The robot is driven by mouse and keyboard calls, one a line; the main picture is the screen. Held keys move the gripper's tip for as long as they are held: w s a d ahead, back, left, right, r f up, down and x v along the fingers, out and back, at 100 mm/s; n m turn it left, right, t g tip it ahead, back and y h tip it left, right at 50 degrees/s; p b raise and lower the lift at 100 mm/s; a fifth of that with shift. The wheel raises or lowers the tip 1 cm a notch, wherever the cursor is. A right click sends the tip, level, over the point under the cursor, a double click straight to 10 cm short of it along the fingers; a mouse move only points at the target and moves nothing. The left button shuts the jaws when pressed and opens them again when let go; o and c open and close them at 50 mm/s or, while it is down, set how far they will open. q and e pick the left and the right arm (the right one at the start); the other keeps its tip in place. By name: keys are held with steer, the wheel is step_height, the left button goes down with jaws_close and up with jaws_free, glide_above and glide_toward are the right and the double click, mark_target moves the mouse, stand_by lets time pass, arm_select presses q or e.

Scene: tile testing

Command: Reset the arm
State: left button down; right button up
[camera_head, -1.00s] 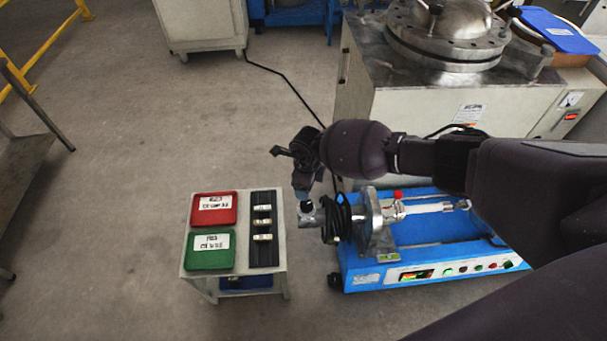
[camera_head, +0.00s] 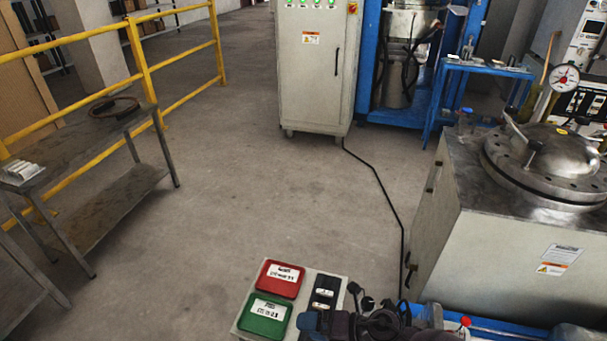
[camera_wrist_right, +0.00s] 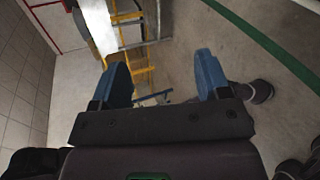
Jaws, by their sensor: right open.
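My right arm shows at the bottom edge of the head view, with the right gripper (camera_head: 310,322) low over the front of a small white stand (camera_head: 312,280). In the right wrist view the gripper (camera_wrist_right: 163,72) has its two blue fingers spread wide, with nothing between them. Beyond the fingers are floor, yellow railing and a wall. Whether the gripper touches the stand cannot be told. My left gripper is in neither view.
The stand bears a red tray (camera_head: 280,279), a green tray (camera_head: 264,315) and a black holder (camera_head: 325,288). A blue machine (camera_head: 490,333) and a steel-topped cabinet (camera_head: 500,240) are on the right. A workbench (camera_head: 90,150) and yellow railing (camera_head: 145,65) are left.

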steer(key=s+d+r+m+t+h+p, duration=0.4)
steer(key=d+r+m+t, duration=0.6)
steer(key=m, duration=0.8)
arm_select(q)
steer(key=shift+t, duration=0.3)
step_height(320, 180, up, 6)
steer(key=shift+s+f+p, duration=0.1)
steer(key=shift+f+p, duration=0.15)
steer(key=shift+p, duration=1)
arm_select(e)
steer(key=s+d+f+m+g+h, duration=0.1)
steer(key=s+d+m+g+h, duration=0.1)
steer(key=s+d+m+h, duration=0.7)
steer(key=s+d+m, duration=0.6)
steer(key=s+m, duration=0.1)
steer(key=s, duration=0.1)
steer(key=shift+s, duration=0.25)
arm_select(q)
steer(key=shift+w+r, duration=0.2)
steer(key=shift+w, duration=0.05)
arm_select(e)
steer(key=shift+f, duration=0.1)
